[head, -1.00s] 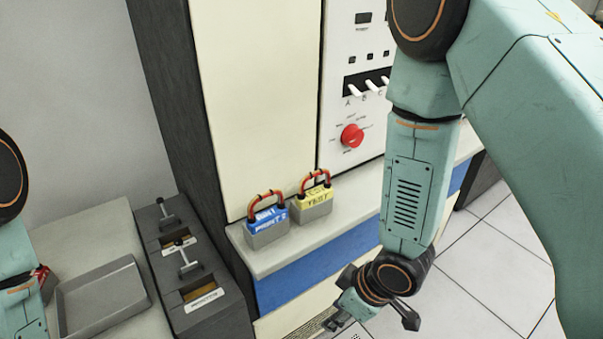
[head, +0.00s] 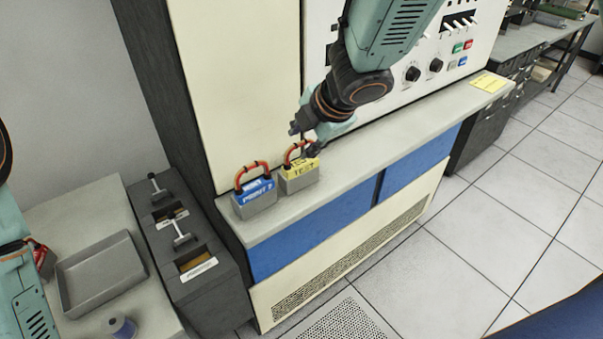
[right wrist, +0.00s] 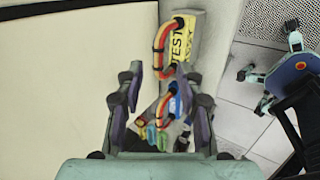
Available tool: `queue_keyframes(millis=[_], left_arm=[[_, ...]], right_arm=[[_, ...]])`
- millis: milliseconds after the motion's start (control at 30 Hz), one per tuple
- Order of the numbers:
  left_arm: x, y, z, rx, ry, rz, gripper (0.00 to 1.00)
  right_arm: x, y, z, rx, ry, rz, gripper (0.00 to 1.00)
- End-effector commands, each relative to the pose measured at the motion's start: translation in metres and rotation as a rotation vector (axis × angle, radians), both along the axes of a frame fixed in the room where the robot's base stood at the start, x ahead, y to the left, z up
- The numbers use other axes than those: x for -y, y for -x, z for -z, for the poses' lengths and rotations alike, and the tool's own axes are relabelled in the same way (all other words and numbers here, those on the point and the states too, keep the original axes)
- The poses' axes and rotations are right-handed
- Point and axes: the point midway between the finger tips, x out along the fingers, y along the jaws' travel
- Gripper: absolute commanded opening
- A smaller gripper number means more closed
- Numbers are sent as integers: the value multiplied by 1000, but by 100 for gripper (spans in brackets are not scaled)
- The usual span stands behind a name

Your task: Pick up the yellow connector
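The yellow connector (head: 299,178) is a grey block with a yellow label reading TEST and an orange-red cable loop on top. It stands on the cabinet's ledge, right of a similar blue-labelled connector (head: 255,197). My right gripper (head: 306,143) is just above and behind the yellow connector's loop. In the right wrist view my right gripper (right wrist: 162,105) is open, with nothing between its fingertips. The yellow connector (right wrist: 182,42) shows there beyond the fingers, near the top. My left arm is at the left edge of the head view; its fingertips cannot be made out.
The grey ledge (head: 400,128) is clear to the right up to a yellow note (head: 488,82). The cabinet's tall panel (head: 240,80) rises close behind the connectors. A grey tray (head: 100,274) and a spool (head: 122,327) are on the left table.

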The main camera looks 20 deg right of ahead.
Motion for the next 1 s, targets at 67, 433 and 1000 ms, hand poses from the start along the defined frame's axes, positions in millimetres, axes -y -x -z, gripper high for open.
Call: queue_keyframes(millis=[67,433,1000], left_arm=[[0,0,7,0,0,0,47],[0,0,14,0,0,0,47],[0,0,13,0,0,0,47]], right_arm=[[0,-8,14,-3,-1,1,37],[-4,-24,35,0,-1,2,37],[-4,-23,34,-1,-2,1,0]])
